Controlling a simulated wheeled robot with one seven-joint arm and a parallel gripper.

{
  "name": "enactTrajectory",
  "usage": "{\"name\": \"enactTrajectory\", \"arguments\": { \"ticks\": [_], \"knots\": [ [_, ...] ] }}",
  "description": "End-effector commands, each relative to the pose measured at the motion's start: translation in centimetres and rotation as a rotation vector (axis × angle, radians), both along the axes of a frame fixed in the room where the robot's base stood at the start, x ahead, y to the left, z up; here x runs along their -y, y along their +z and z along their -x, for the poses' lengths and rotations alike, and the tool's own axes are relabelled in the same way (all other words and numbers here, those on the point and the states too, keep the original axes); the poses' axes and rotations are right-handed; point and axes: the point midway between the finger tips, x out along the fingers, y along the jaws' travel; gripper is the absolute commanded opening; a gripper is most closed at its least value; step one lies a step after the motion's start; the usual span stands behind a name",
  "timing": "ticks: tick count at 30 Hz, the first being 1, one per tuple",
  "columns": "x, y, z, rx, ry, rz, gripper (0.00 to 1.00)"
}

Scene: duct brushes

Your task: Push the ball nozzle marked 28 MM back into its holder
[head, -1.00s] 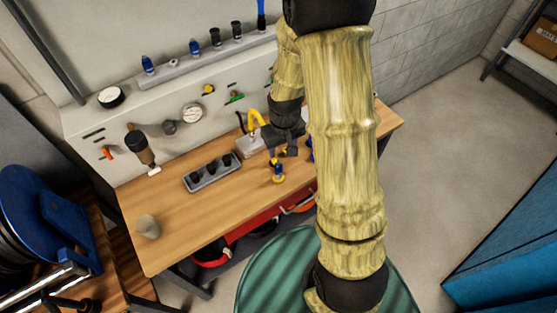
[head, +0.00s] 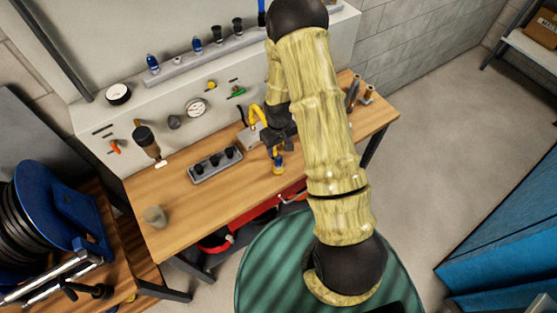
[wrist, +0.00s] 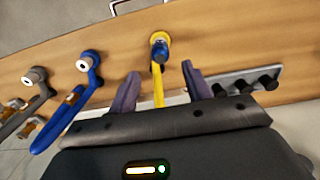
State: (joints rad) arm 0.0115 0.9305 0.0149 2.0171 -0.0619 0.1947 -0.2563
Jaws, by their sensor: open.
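In the wrist view a yellow curved hose-like arm (wrist: 158,90) ends in a yellow ring holding a blue ball nozzle (wrist: 160,52). My gripper (wrist: 160,70) is open, its two dark fingers on either side of the yellow arm, pointing toward the nozzle; I see no grip on it. In the head view the blue and yellow nozzle (head: 278,160) shows just below my gripper (head: 281,142), over the bench's front part. A blue arm (wrist: 95,75) and a grey arm (wrist: 40,92), each with a white-centred round end, are to the left in the wrist view. No 28 MM marking is legible.
A grey rack (head: 203,175) with black pieces stands on the wooden bench (head: 190,215), left of my gripper; a grey cup (head: 155,216) is farther left. Brown cylinders (head: 367,93) stand at the right end. A panel with a gauge (head: 196,107) rises behind.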

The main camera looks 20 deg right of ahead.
Motion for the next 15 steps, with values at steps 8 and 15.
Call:
{"name": "enactTrajectory", "arguments": {
  "ticks": [8, 15],
  "knots": [
    [0.0, -3.4, 0.0, -0.001, 0.000, 0.000, 0.49],
    [0.0, -6.4, 0.1, -0.001, 0.000, 0.000, 0.49]
  ]
}}
